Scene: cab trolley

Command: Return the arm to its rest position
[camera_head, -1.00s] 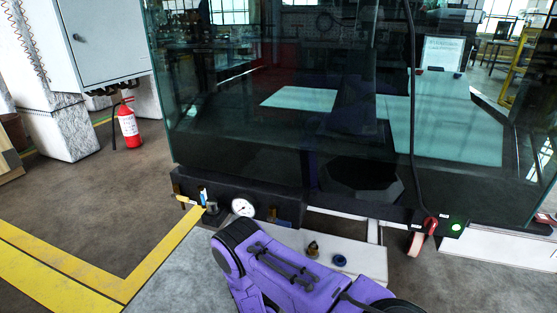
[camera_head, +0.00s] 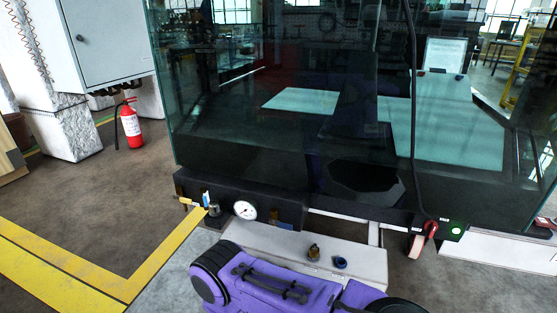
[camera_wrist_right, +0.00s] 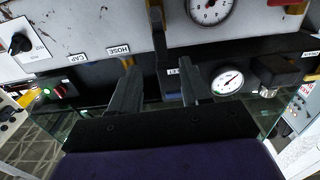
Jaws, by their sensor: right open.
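My purple arm (camera_head: 290,287) reaches across the bottom of the head view, in front of the glass cab. Its gripper does not show there. In the right wrist view my right gripper (camera_wrist_right: 158,68) has two dark fingers spread apart, with nothing held between them. Beyond the fingers is a panel (camera_wrist_right: 95,28) with HOSE and CAP labels and a gauge (camera_wrist_right: 228,82). I cannot tell whether the fingers touch anything there. My left gripper is in neither view.
The glass cab (camera_head: 300,120) fills the middle. At its base are a small gauge (camera_head: 244,210), a brass fitting (camera_head: 314,252) and a blue cap (camera_head: 340,262) on a pale ledge. A red extinguisher (camera_head: 131,124) stands left. Open floor (camera_head: 90,205) lies front left.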

